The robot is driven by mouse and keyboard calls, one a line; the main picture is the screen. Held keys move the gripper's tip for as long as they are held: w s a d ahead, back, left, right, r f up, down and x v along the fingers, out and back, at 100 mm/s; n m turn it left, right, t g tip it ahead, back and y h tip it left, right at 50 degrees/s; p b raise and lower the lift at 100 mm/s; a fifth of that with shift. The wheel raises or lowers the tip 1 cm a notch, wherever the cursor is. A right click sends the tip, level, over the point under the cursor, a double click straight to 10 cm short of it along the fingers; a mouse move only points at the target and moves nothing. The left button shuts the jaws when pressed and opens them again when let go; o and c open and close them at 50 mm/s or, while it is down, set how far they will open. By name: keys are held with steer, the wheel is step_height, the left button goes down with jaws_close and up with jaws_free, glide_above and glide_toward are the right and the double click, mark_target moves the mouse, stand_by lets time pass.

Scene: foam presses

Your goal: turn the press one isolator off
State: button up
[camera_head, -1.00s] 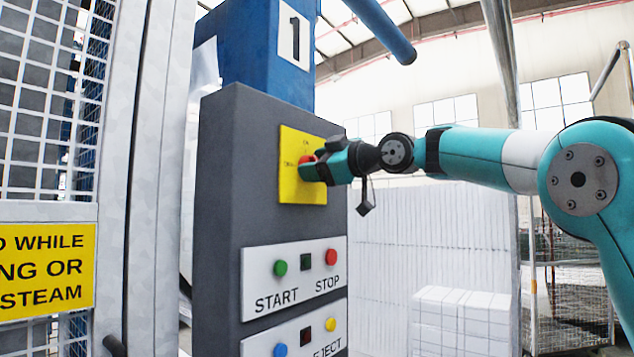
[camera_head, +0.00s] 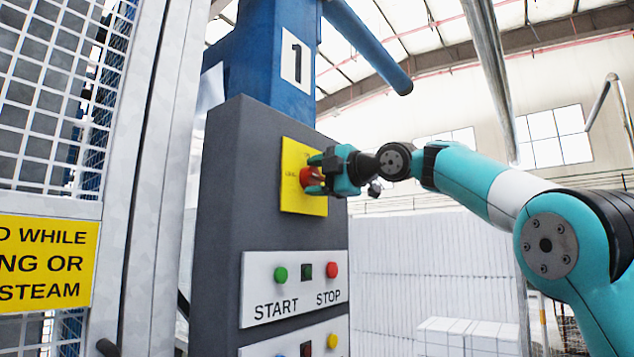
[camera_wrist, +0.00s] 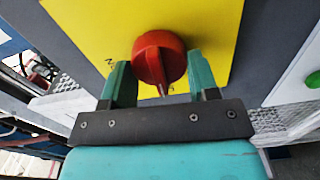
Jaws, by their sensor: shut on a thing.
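The press one isolator is a red rotary knob (camera_head: 305,177) on a yellow plate (camera_head: 291,200) high on a dark grey cabinet. My gripper (camera_head: 314,175) reaches it from the right, one finger above the other. In the wrist view the knob (camera_wrist: 158,58) sits between the two green fingers of my gripper (camera_wrist: 160,78), which is shut on it. A pale mark on the knob's ridge points down in that view, towards small lettering partly hidden by the gripper. Another label shows left of the knob there. The blue column above the cabinet carries a number 1 (camera_head: 295,62).
Below the plate, a white panel (camera_head: 262,283) has START and STOP buttons, with another button panel (camera_head: 280,347) under it. A mesh guard (camera_head: 45,110) with a yellow warning sign (camera_head: 45,262) stands at left. White blocks (camera_head: 470,335) are stacked at right.

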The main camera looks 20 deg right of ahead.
steer(key=shift+n, duration=0.5)
steer(key=o, duration=0.9)
steer(key=b+v, duration=0.5)
steer(key=v, duration=1.2)
steer(key=shift+s+d, duration=0.15)
